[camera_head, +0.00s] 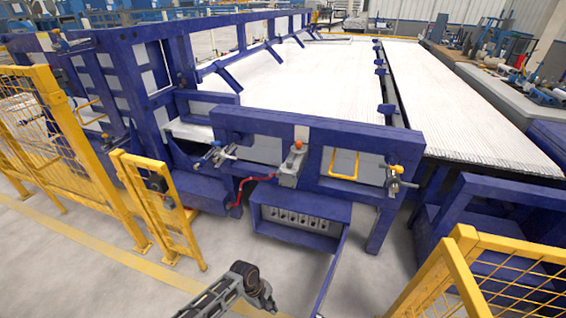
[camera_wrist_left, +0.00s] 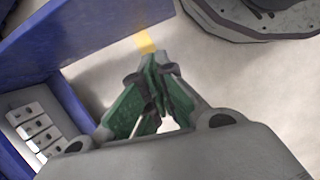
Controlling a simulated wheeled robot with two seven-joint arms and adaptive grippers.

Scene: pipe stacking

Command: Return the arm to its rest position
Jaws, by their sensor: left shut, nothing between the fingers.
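My left arm comes in at the bottom of the head view, above the grey floor. Its gripper (camera_head: 266,299) is only partly seen there, low and near the bottom edge. In the left wrist view, the gripper's green-padded fingers (camera_wrist_left: 156,62) meet at the tips, with nothing between them. My right gripper is not in view.
A large blue frame (camera_head: 250,128) with white pipe racks (camera_head: 320,80) stands ahead. Its open blue cabinet (camera_head: 300,240) is close by. Yellow fences (camera_head: 165,205) stand on the left and at lower right (camera_head: 480,265). Grey floor (camera_head: 120,285) lies clear at lower left.

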